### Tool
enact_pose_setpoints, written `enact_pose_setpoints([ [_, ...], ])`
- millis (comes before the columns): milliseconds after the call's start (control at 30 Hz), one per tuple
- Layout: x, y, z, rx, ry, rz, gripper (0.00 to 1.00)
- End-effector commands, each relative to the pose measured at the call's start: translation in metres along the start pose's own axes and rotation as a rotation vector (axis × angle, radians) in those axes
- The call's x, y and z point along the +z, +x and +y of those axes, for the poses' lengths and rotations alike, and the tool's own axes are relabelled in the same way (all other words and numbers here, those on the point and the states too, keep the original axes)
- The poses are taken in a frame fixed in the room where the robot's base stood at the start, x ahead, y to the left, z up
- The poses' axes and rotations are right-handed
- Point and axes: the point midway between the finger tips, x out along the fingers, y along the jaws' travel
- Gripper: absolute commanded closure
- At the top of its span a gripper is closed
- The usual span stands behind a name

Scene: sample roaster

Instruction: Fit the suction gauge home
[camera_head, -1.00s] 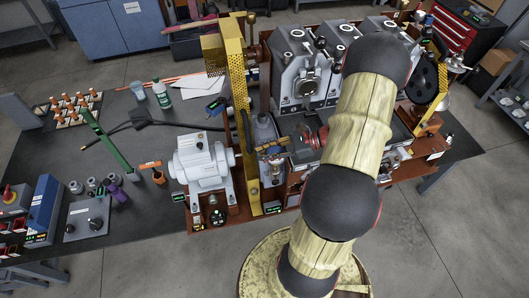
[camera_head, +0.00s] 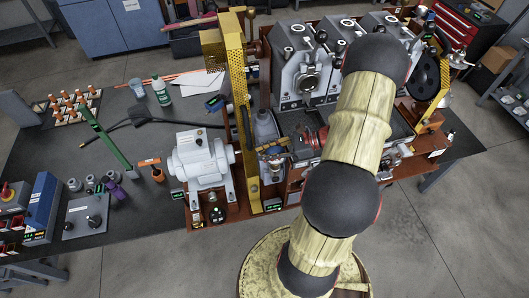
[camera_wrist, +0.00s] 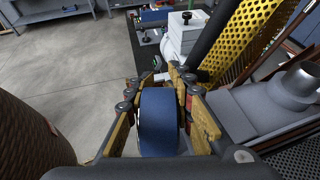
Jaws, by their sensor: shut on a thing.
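My gripper (camera_wrist: 159,88) is shut on a round, blue-faced drum in the wrist view, which I take to be the suction gauge (camera_wrist: 158,125). The tan fingers lie on either side of it, and its dial face is not visible. In the head view my gripper (camera_head: 274,150) is beside the yellow perforated guard, above the red-brown base of the roaster bench. The gauge is too small to make out there. The fitting for the gauge cannot be told apart in either view.
The yellow perforated guard (camera_head: 236,105) stands just left of my gripper, and it also shows in the wrist view (camera_wrist: 237,42). A white motor (camera_head: 200,160) sits left of it. The grey roaster units (camera_head: 300,72) stand behind. Open floor lies in front of the bench.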

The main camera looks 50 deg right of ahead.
Motion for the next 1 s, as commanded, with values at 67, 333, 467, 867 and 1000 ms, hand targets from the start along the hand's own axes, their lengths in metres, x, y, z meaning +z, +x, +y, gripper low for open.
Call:
enact_pose_setpoints([
  [67,-0.0021,0.0009,-0.0001,0.000,0.000,0.000,1.00],
  [333,-0.0077,0.0032,0.0001,0.000,0.000,0.000,1.00],
  [467,-0.0104,0.0044,0.0001,0.000,0.000,0.000,1.00],
  [867,-0.0105,0.0041,-0.0001,-0.001,0.000,0.001,0.57],
  [1000,-0.0107,0.0041,-0.0003,-0.001,0.000,0.001,0.55],
])
